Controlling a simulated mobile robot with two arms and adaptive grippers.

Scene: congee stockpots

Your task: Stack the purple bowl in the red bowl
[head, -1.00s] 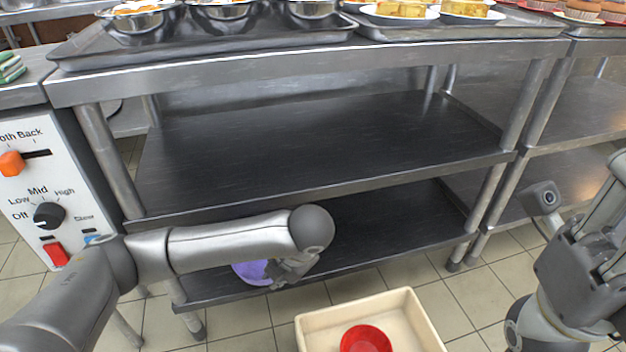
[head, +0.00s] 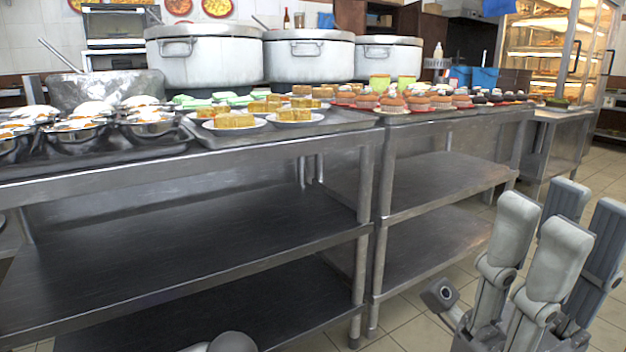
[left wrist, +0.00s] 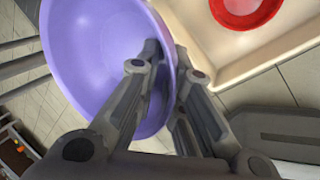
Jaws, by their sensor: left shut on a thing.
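The purple bowl (left wrist: 95,45) fills the left and middle of the left wrist view, tilted with its inside showing. My left gripper (left wrist: 167,58) is shut on its rim, one finger inside the bowl and one outside. The red bowl (left wrist: 245,10) is at the top right of that view, inside a cream bin (left wrist: 283,52), apart from the purple bowl. In the head view my right gripper (head: 558,228) is at the lower right, fingers up, open and empty. The head view does not show either bowl or the left gripper.
A steel table with food trays (head: 190,165) runs across the head view, with bare dark shelves (head: 200,245) below. Large stockpots (head: 205,55) stand at the back. Tiled floor (head: 410,325) is clear at the lower right.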

